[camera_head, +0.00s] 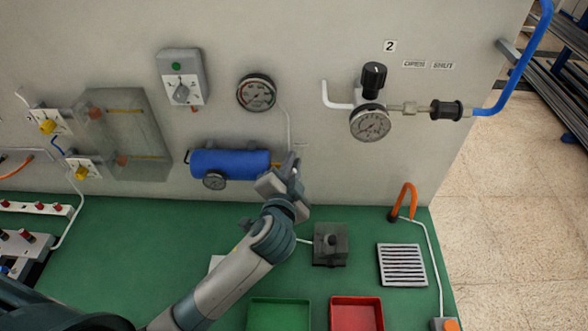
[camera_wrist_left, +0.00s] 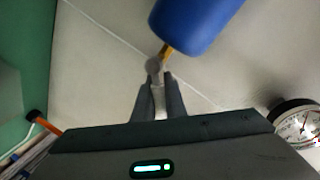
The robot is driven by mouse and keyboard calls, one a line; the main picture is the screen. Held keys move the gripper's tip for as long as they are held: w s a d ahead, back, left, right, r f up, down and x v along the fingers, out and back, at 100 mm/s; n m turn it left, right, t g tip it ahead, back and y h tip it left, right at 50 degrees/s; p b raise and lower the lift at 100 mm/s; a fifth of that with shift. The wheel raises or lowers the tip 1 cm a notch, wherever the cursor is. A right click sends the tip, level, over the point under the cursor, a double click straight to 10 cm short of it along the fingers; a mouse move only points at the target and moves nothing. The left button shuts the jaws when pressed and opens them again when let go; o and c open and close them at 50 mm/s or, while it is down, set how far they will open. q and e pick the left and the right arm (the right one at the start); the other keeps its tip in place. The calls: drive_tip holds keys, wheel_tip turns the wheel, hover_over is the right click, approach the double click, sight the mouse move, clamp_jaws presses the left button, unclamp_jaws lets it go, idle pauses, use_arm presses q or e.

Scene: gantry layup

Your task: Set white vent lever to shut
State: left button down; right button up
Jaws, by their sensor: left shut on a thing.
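The blue tank (camera_head: 230,163) is mounted on the panel, and its right end shows in the wrist view (camera_wrist_left: 195,22). A short brass-yellow stem (camera_wrist_left: 166,52) comes out of that end. At the stem's tip is a pale grey-white piece, which looks like the vent lever (camera_wrist_left: 154,68). My left gripper (camera_head: 290,168) is at the right end of the tank, hiding the lever in the head view. In the wrist view its two fingers (camera_wrist_left: 158,95) are shut on the pale lever. My right gripper is not in view.
A round gauge (camera_head: 256,93) hangs above the tank. Farther right are a gauge with a black knob (camera_head: 374,76) and OPEN and SHUT labels (camera_head: 428,65). Below, the green bench (camera_head: 200,230) holds a dark block (camera_head: 330,245), a slatted grey plate (camera_head: 401,265), and green and red trays (camera_head: 356,299).

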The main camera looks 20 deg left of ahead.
use_arm(q)
drive_tip(key=n, duration=0.1)
drive_tip(key=a+r+n+b, duration=0.1)
drive_tip(key=n, duration=0.1)
drive_tip(key=n+t+h, duration=0.1)
drive_tip(key=shift+s+a+r+n, duration=0.15)
drive_tip(key=shift+s+n, duration=0.1)
drive_tip(key=shift+n, duration=0.15)
drive_tip(key=shift+s+a+r+n+t+b, duration=0.1)
drive_tip(key=shift+a+r+n+t+b, duration=0.2)
drive_tip(key=shift+n, duration=0.6)
drive_tip(key=shift+s+a+r+n+t+b, duration=0.1)
drive_tip(key=shift+a+n+t+b, duration=0.2)
drive_tip(key=shift+n, duration=0.6)
drive_tip(key=c, duration=1.8)
unclamp_jaws()
drive_tip(key=shift+a, duration=0.1)
